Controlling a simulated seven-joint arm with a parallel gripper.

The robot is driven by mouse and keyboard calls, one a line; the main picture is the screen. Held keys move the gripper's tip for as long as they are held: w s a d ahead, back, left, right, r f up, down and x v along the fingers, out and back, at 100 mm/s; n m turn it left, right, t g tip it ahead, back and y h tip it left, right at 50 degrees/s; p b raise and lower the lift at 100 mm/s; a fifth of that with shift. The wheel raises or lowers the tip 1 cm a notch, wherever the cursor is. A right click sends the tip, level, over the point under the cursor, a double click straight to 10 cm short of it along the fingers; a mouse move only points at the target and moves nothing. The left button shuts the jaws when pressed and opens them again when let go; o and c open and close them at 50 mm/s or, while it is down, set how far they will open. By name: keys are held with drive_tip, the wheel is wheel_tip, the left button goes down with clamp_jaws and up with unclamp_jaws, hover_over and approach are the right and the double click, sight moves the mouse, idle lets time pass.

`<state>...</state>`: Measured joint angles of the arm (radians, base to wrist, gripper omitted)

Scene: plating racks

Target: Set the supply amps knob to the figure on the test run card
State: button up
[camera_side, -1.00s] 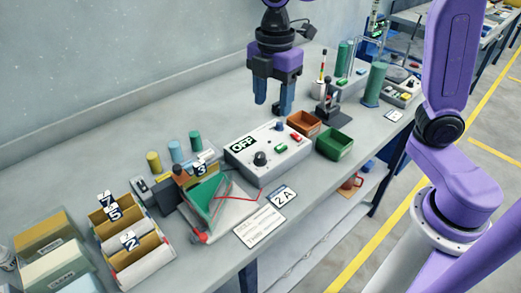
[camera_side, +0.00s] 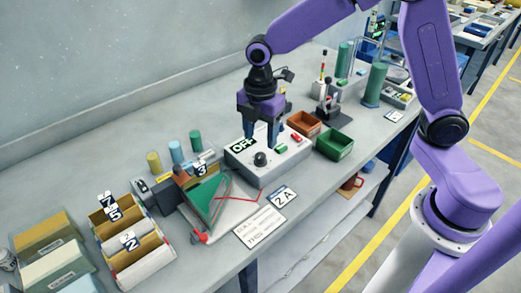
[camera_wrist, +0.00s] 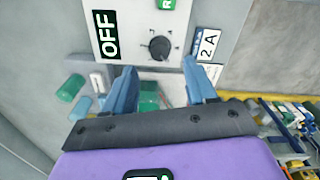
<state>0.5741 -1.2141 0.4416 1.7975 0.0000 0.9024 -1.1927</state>
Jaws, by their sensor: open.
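The supply box (camera_side: 285,160) is a light grey unit with an OFF sign (camera_side: 243,145) on its top. Its black round knob (camera_side: 260,159) stands near the front left, and it also shows in the wrist view (camera_wrist: 159,47) with a printed scale around it. A white card marked 2A (camera_side: 284,196) lies in front of the box, beside a printed white card (camera_side: 260,226) whose small text I cannot read. My gripper (camera_side: 262,146) is open and empty, fingers pointing down over the box, close to the knob but apart from it.

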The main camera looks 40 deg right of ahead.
sight(260, 155)
wheel_tip(260, 155, down, 6)
drive_tip(key=shift+r, duration=0.1)
idle(0.4)
clamp_jaws()
